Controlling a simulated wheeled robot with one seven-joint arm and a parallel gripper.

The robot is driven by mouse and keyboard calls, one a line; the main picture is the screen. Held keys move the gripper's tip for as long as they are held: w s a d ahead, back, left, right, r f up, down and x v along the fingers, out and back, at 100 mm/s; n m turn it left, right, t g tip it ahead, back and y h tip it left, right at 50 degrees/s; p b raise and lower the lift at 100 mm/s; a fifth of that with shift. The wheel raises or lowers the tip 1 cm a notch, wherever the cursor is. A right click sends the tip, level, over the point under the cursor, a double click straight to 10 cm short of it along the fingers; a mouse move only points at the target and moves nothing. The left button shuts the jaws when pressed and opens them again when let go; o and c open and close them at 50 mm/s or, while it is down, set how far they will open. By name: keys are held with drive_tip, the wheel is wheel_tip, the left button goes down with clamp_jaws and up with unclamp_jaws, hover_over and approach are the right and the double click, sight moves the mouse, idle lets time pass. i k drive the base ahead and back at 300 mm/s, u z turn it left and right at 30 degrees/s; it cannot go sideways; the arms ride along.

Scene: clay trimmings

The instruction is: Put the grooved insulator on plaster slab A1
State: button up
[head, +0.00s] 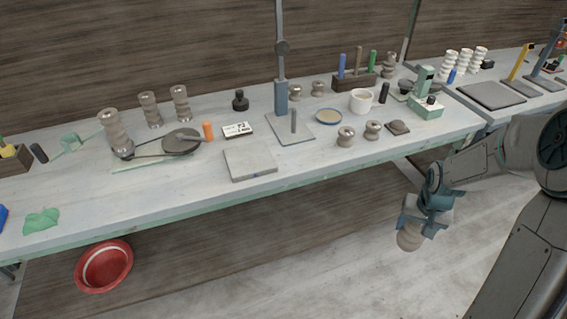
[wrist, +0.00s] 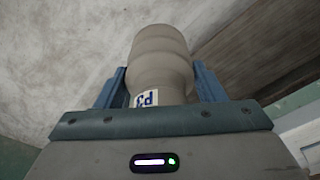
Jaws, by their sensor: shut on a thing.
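My gripper (head: 427,207) is shut on a grey-brown insulator (head: 410,237), held out over the floor in front of the bench, to the right. In the wrist view the insulator (wrist: 161,60) stands between the blue fingers, with rounded ridges, a groove and a white label with blue marks that look like "P3". A pale grey slab (head: 249,165) lies bare near the bench's front edge, left of my gripper and apart from it. A darker slab (head: 490,95) lies on the right bench. I can read no "A1" on either slab.
Small insulators (head: 346,137) stand on the bench (head: 150,195) right of the pale slab, near a white mug (head: 361,101). A post on a plate (head: 281,98) and a card (head: 237,130) stand behind the slab. A red bowl (head: 104,267) is below the bench's front edge.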

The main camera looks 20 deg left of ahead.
sight(249, 158)
drive_tip(key=u, duration=1.3)
